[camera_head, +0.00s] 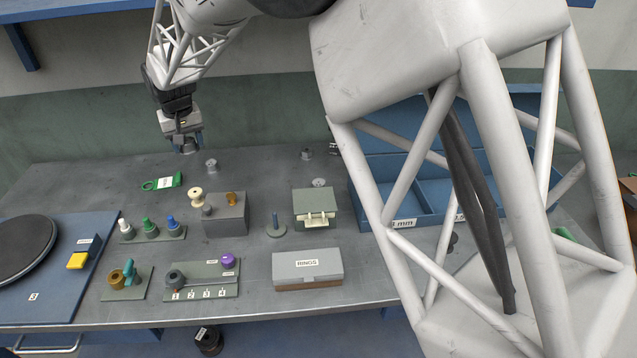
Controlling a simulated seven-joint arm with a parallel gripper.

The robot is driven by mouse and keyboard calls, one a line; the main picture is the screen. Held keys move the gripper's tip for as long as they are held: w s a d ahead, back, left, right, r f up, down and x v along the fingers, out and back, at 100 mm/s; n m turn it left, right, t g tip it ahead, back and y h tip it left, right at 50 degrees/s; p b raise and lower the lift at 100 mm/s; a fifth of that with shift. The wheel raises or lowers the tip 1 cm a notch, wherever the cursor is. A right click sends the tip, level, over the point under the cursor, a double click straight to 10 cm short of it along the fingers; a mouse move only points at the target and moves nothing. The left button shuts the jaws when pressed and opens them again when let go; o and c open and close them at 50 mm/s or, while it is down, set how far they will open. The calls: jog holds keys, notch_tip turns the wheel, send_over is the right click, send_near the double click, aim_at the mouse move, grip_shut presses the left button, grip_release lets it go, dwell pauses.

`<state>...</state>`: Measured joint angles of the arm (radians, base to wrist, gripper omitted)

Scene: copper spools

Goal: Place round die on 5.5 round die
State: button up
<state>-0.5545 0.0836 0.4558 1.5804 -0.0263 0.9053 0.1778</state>
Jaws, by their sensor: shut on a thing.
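My gripper (187,143) is over the back left of the table, shut on a small grey round die (188,149). The fingers partly hide this die. A second grey round die (211,166) stands on the table just right of and below the gripper in the picture, apart from it. Another small grey piece (306,154) sits farther right near the back edge. No 5.5 marking is readable on any of them, so I cannot tell which is the 5.5 die.
A grey block (226,224), a peg rack (153,237) and a RINGS box (307,279) stand nearer the front. Blue bins (430,196) are right.

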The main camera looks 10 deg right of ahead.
jog(key=w+d+f+m, duration=0.1)
jog(key=d+m, duration=0.1)
jog(key=d, duration=0.7)
jog(key=w+d+f+m, duration=0.2)
jog(key=d, duration=0.7)
jog(key=m+h, duration=0.1)
jog(key=m, duration=0.4)
send_over(319, 182)
notch_tip(319, 182, down, 2)
jog(key=shift+s+a+f, duration=0.1)
jog(key=shift+f, duration=0.05)
jog(key=shift+f, duration=0.1)
jog(key=shift+f, duration=0.2)
grip_shut()
jog(key=shift+f, duration=2.85)
jog(key=shift+f, duration=1.9)
